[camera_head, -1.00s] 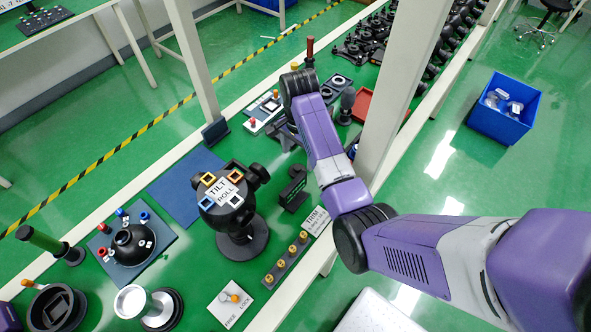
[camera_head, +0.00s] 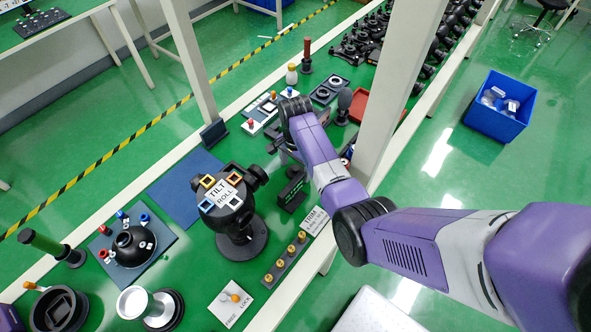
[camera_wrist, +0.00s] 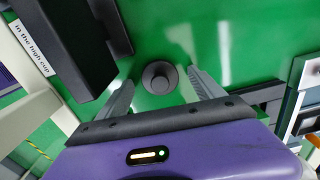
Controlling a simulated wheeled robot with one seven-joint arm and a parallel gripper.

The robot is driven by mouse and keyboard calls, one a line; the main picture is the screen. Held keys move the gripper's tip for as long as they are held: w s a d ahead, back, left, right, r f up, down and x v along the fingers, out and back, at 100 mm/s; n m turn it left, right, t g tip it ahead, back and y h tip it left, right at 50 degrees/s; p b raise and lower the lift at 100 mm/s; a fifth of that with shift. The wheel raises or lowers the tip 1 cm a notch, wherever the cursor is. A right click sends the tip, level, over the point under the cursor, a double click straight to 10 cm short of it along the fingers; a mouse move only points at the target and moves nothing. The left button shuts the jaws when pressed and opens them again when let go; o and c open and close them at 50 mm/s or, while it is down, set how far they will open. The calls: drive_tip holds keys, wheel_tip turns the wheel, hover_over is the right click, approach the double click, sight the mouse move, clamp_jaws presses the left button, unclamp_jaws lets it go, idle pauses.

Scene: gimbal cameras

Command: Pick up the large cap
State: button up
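In the wrist view, a dark grey round piece (camera_wrist: 160,80) with a smaller round top sits on the green surface. It looks like a cap, but I cannot tell for sure that it is the large cap. My gripper (camera_wrist: 158,76) is open, with one finger on each side of this piece and visible gaps to both. The height of the fingers above it is unclear. In the head view my arm reaches over the bench, and my wrist hides the spot under it, so the cap cannot be made out there.
A black ball head (camera_head: 228,203) marked TILT and ROLL stands left of my arm. A dark block (camera_wrist: 70,45) is close to the left finger in the wrist view. A white post (camera_head: 393,95) rises right of my wrist. A rack with brass knobs (camera_head: 280,265) lies nearer.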

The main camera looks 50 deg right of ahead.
sight(295, 168)
drive_tip(key=c, duration=1.4)
drive_tip(key=shift+o, duration=0.2)
drive_tip(key=shift+r, duration=0.15)
wheel_tip(295, 168, up, 20)
drive_tip(key=p, duration=0.1)
drive_tip(key=shift+p, duration=0.3)
